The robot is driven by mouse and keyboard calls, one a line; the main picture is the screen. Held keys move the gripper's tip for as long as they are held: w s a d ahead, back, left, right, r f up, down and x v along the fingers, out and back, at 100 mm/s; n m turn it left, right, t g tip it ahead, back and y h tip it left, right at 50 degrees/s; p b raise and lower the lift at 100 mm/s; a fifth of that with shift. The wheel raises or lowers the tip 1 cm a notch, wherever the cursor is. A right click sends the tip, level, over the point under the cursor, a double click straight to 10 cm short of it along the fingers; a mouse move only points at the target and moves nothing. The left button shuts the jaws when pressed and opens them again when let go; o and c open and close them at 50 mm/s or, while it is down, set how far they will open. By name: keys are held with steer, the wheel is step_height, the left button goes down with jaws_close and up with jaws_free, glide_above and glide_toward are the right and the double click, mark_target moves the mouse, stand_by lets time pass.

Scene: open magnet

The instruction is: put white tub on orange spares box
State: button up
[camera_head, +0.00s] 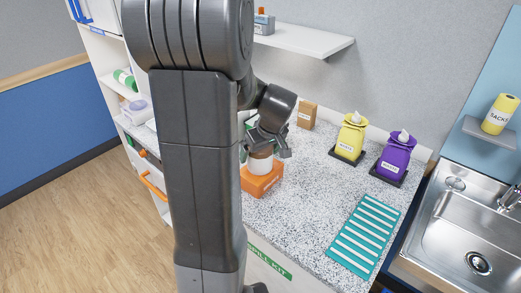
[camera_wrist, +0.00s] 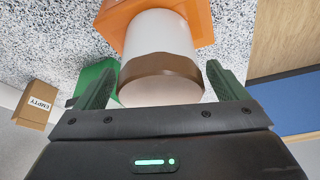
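The white tub (camera_head: 260,164) stands upright on the orange spares box (camera_head: 263,185) at the counter's left side, partly hidden by my gripper and arm. In the wrist view the tub (camera_wrist: 160,40) has a brown band near its pale top, and its far end meets the orange box (camera_wrist: 204,22). My gripper (camera_head: 268,146) is just above the tub. In the wrist view my gripper (camera_wrist: 162,84) has its two green fingers spread, one on each side of the tub's top, with narrow gaps, so it looks open.
A green object (camera_wrist: 96,78) and a brown carton labelled EMPTY (camera_wrist: 37,103) stand near the tub. A yellow container (camera_head: 350,135) and a purple one (camera_head: 394,156) stand at the counter's back. A teal striped mat (camera_head: 364,236) lies at front right, beside the sink (camera_head: 470,235).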

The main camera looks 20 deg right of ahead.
steer(key=shift+r, duration=0.25)
steer(key=b+v, duration=0.1)
steer(key=v, duration=1)
steer(key=shift+s+r, duration=0.2)
steer(key=shift+r, duration=0.15)
